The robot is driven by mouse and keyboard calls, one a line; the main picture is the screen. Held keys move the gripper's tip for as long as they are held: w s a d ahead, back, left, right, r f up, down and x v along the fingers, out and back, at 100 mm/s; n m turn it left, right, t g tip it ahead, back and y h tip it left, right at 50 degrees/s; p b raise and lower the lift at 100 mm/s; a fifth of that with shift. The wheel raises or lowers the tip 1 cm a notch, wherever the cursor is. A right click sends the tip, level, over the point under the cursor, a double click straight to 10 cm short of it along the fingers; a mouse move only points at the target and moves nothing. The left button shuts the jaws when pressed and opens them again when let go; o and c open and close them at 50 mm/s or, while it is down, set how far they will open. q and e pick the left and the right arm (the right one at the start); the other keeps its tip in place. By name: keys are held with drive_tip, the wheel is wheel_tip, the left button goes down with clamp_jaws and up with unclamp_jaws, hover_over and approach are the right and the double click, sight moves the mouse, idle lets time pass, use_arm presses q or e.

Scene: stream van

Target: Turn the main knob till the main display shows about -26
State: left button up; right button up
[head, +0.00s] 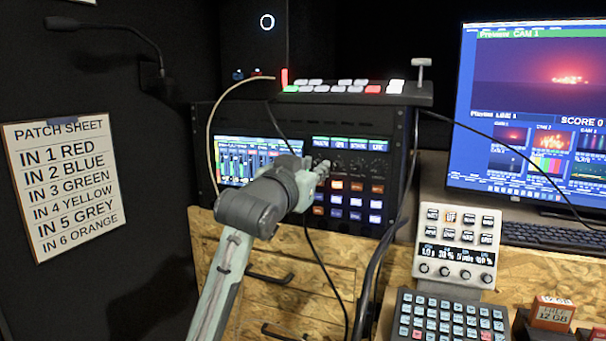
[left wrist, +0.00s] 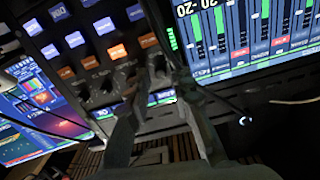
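My left gripper (head: 322,166) reaches the row of dark knobs on the rack panel. In the left wrist view its two fingers (left wrist: 158,82) stand on either side of one dark knob (left wrist: 157,64), at the end of the row beside the lit screen. I cannot tell whether both fingertips press on that knob. The rack screen (head: 246,162) shows level bars; in the left wrist view, this screen (left wrist: 235,62) is tilted and cut off, with figures that look like -20 near its top edge. My arm hides part of it. My right gripper is not in view.
Lit buttons (head: 337,184) sit below the knobs. A switcher (head: 340,90) with a lever stands on the rack. Cables (head: 318,258) hang before the rack and drawers. A small white knob unit (head: 455,246), a keypad (head: 451,317) and a monitor (head: 535,110) are to the right.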

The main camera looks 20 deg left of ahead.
use_arm(q)
drive_tip(key=s, duration=1.1)
drive_tip(key=shift+a, duration=0.25)
